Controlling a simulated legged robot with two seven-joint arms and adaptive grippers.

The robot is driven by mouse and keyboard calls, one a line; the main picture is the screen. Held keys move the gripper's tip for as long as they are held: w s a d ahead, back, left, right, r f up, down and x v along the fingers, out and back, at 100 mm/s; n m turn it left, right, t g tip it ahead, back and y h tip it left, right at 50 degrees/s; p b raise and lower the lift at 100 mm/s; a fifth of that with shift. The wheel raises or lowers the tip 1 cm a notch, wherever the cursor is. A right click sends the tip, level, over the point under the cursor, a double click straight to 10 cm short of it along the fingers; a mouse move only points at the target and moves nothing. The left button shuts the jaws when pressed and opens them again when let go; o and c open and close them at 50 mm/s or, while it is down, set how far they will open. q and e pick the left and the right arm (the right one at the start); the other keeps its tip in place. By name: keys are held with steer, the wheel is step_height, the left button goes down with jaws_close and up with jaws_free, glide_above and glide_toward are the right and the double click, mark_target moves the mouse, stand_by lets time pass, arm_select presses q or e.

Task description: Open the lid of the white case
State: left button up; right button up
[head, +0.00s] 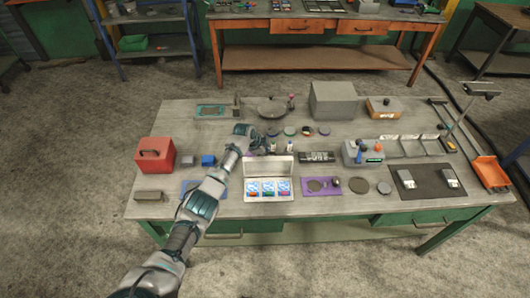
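The white case (268,198) stands near the front edge of the workbench, left of its middle. Its lid (268,163) stands raised at the back, so the case is open. Blue and white items with small coloured parts show inside it. My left arm comes in from the lower left and passes along the left side of the case. My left gripper (249,131) is beyond the raised lid, above the bench. It is small in the picture, and I cannot tell whether its fingers are open. My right gripper is out of view.
A red box (155,154) and a small blue block (208,160) are left of the case. A purple mat (309,193) lies to its right. Several round lids and small bottles lie behind it. A grey box (333,100) stands at the back.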

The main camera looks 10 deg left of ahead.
arm_select(q)
steer(key=shift+s+d+f, duration=0.15)
steer(key=shift+d+f, duration=0.05)
steer(key=shift+f, duration=0.15)
steer(key=v, duration=1.2)
steer(key=shift+w+a+r, duration=0.25)
steer(key=shift+a, duration=0.05)
